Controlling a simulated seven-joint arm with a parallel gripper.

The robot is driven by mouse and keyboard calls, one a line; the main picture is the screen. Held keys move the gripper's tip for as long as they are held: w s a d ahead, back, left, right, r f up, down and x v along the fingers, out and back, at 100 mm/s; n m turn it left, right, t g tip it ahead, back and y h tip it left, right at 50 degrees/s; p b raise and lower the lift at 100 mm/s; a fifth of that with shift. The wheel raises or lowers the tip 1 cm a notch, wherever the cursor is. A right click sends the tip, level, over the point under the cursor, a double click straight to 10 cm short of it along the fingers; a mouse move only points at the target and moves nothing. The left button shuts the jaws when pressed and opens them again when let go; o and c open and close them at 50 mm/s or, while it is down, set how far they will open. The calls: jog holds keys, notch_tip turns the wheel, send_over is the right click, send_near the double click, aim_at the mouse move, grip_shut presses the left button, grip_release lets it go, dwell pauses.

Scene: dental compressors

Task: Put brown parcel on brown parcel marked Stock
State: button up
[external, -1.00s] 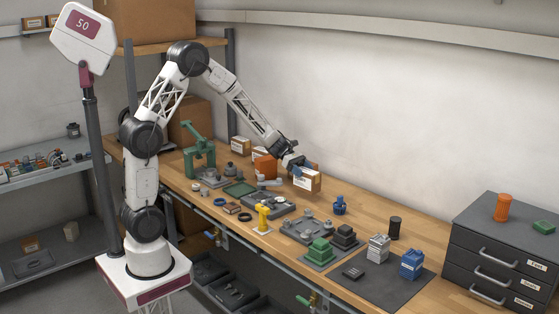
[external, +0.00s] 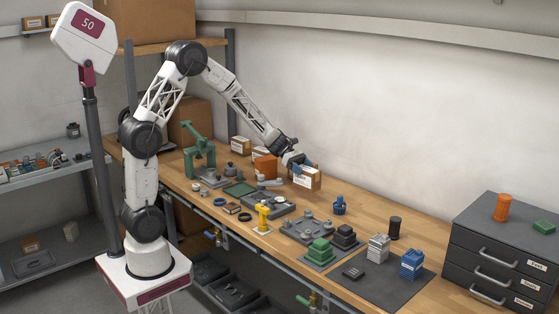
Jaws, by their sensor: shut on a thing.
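I cannot tell whether the parcel touches the bench. Another small brown parcel with a pale label (external: 240,145) stands farther back to the left. Part of a further brown box (external: 258,153) shows behind an orange box (external: 265,168). The label wording is too small to read, so I cannot tell which parcel is marked Stock.
A green press (external: 200,158) stands left of the boxes. Grey trays (external: 305,230) with parts, a yellow fitting (external: 263,216) and a blue bottle (external: 340,205) are in front and to the right. A dark drawer cabinet (external: 500,250) stands at the right.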

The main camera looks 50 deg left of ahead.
notch_tip(320, 180, up, 13)
jog(key=s+a+n+t+y, duration=0.2)
jog(key=s+a+n+t, duration=0.15)
jog(key=a, duration=1.55)
jog(key=s+a+n+t+y, duration=0.2)
jog(key=a+n+t, duration=0.3)
jog(key=a, duration=1.5)
notch_tip(320, 180, down, 5)
jog(key=shift+d+r, duration=0.15)
jog(key=shift+w, duration=0.1)
jog(key=w+a, duration=0.2)
jog(key=w, duration=0.5)
jog(key=w+a+f, duration=0.1)
jog(key=w+a, duration=0.1)
jog(key=w, duration=0.6)
jog(key=shift+w+f, duration=0.2)
jog(key=shift+f, duration=0.05)
jog(key=shift+f, duration=0.1)
